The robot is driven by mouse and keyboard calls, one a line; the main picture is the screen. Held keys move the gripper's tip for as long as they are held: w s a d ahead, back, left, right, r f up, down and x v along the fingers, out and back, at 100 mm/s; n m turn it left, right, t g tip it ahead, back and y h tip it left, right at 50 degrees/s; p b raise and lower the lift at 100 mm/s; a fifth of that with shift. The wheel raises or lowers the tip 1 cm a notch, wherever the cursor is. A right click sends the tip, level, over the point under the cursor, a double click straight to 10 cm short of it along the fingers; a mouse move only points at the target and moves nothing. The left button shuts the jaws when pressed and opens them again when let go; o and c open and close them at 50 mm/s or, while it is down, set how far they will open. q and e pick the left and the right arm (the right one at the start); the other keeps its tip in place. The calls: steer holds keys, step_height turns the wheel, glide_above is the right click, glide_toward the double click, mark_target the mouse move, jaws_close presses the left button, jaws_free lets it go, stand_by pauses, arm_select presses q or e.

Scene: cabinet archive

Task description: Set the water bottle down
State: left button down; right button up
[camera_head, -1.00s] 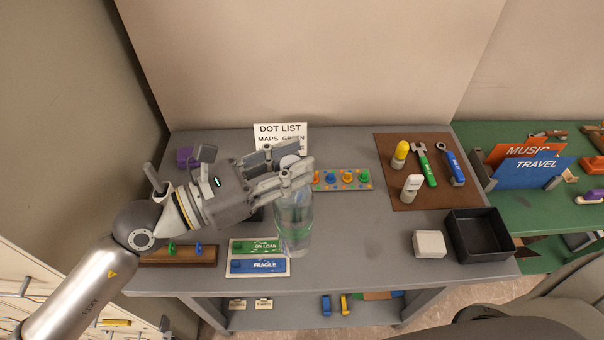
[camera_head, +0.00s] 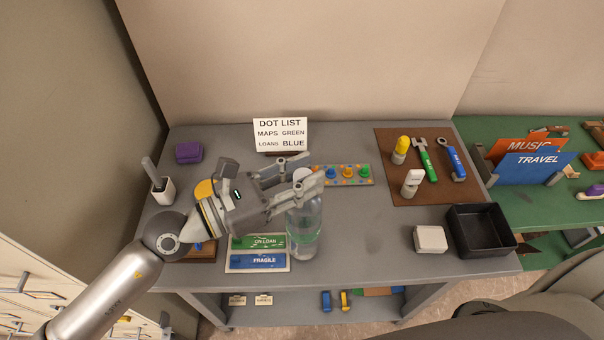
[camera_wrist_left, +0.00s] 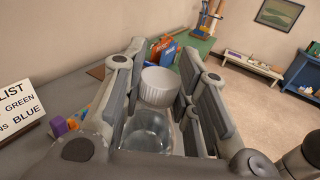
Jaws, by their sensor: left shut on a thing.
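The water bottle (camera_head: 304,228) is clear with a white cap and stands upright over the grey table, right of the label board. In the left wrist view its white ribbed cap (camera_wrist_left: 160,86) and clear body show between the fingers. My left gripper (camera_head: 304,173) is shut on the bottle near its top, reaching in from the left. I cannot tell whether the bottle's base touches the tabletop. My right gripper is not in view.
The ON LOAN and FRAGILE board (camera_head: 258,271) lies just left of the bottle. A peg strip (camera_head: 358,182) and the DOT LIST sign (camera_head: 280,134) are behind. A white block (camera_head: 430,239) and black tray (camera_head: 463,250) are at right. The tabletop between bottle and block is clear.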

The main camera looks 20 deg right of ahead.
arm_select(q)
steer(key=shift+f, duration=0.2)
steer(key=c, duration=1.6)
jaws_free()
steer(key=shift+f, duration=0.15)
steer(key=o, duration=0.5)
steer(key=shift+c, duration=0.2)
steer(key=shift+r+p, duration=0.3)
steer(key=shift+r, duration=0.3)
steer(key=s+a+b, duration=0.2)
steer(key=a+b, duration=0.5)
steer(key=a, duration=0.5)
steer(key=shift+s+f, duration=0.15)
steer(key=shift+d, duration=0.1)
